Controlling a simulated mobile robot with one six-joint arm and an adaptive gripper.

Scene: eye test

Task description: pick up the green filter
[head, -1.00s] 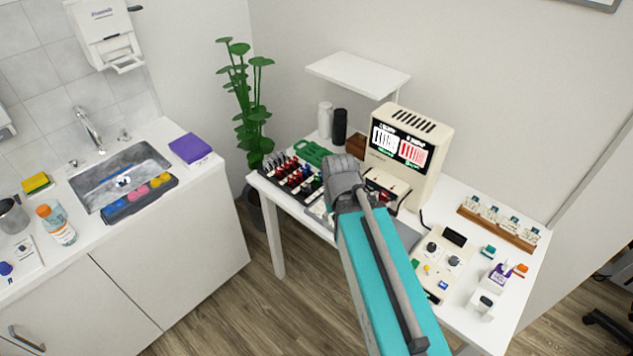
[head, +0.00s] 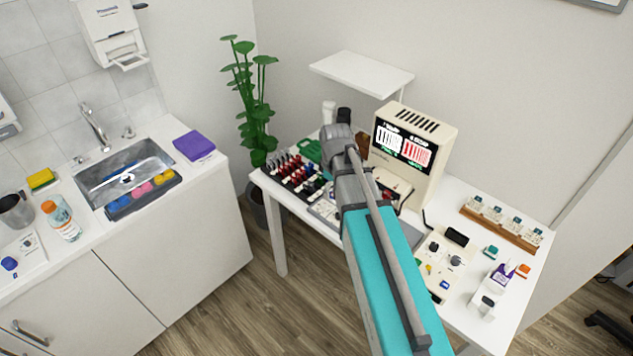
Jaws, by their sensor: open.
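A dark tray (head: 267,182) of small handled lenses stands at the left end of the white table. Red and black lenses (head: 296,164) show in it; I cannot single out a green filter among them. A larger green object (head: 307,151) lies behind the tray, partly hidden by my arm. My gripper (head: 338,142) is at the grey end of my arm, in front of the cream device and right of the tray. Its fingers are hidden behind the wrist, and I see nothing held.
The cream screen device (head: 445,150) stands behind my arm. A control box (head: 437,262), a purple-labelled bottle (head: 500,273) and a wooden rack (head: 512,232) are on the right. A white shelf (head: 361,72) overhangs the back. A plant (head: 255,110) stands left of the table.

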